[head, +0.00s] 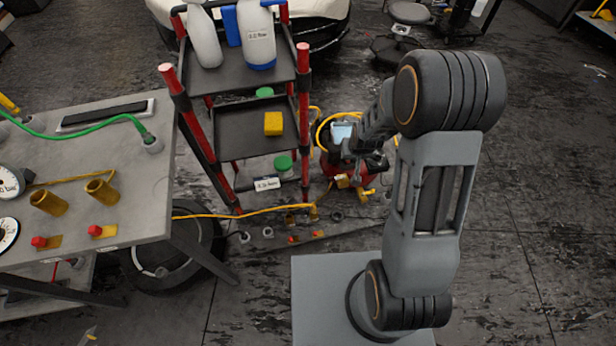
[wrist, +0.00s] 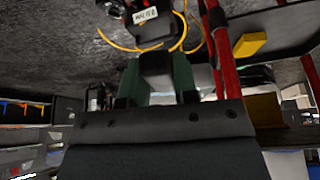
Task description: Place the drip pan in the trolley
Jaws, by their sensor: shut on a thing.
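The trolley (head: 181,130) stands left of my arm in the head view, with red posts and black shelves. In the wrist view a red post (wrist: 220,50) shows right of my gripper (wrist: 158,82). The gripper is shut on a dark piece, which I take as the drip pan (wrist: 153,62), between its green-sided fingers. Its far outline merges with a dark shape bearing a white label. In the head view my gripper (head: 343,150) is right of the trolley, beside its lower shelves; the held piece is hard to make out there.
The trolley's top shelf holds bottles (head: 257,40); the middle shelf has a yellow block (head: 273,123) with bare room to its left. A green-lidded item (head: 283,163) sits low down. A red machine with yellow hose (head: 373,168) lies near my gripper. A workbench (head: 120,190) stands left.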

